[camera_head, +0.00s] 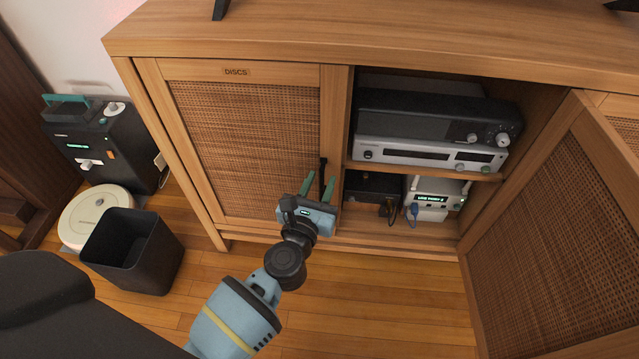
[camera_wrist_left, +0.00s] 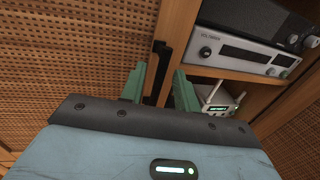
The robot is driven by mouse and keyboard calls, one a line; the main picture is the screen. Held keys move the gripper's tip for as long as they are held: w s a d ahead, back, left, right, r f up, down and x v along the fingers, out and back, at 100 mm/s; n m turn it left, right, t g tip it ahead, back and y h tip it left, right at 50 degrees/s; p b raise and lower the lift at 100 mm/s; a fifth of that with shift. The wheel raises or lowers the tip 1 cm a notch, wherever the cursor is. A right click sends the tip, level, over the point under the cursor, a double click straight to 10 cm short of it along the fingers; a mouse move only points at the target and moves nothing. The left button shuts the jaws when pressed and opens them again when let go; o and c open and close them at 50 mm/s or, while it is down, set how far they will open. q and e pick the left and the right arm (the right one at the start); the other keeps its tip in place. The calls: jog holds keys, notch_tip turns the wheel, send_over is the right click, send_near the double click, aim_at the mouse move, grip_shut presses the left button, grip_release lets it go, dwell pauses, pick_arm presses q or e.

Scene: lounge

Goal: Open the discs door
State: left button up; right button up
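The discs door (camera_head: 250,140) is a woven-cane panel in a wooden frame, labelled DISCS at its top, and it looks closed. Its dark vertical handle (camera_head: 322,172) is on the right side of the frame; the handle also shows in the left wrist view (camera_wrist_left: 160,66). My left gripper (camera_head: 318,186) is open at the handle, its two green fingers on either side of the handle's lower part. The wrist view shows the dark bar between the fingers, with gaps visible; I cannot tell whether they touch it. My right gripper is not in view.
An open cane door (camera_head: 555,225) stands out at the right. The middle compartment holds an amplifier (camera_head: 430,152) and a white router (camera_head: 436,198). A black bin (camera_head: 132,250), a round white robot vacuum (camera_head: 95,215) and a dark machine (camera_head: 105,145) stand left of the cabinet.

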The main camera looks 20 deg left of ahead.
pick_arm(q)
grip_shut()
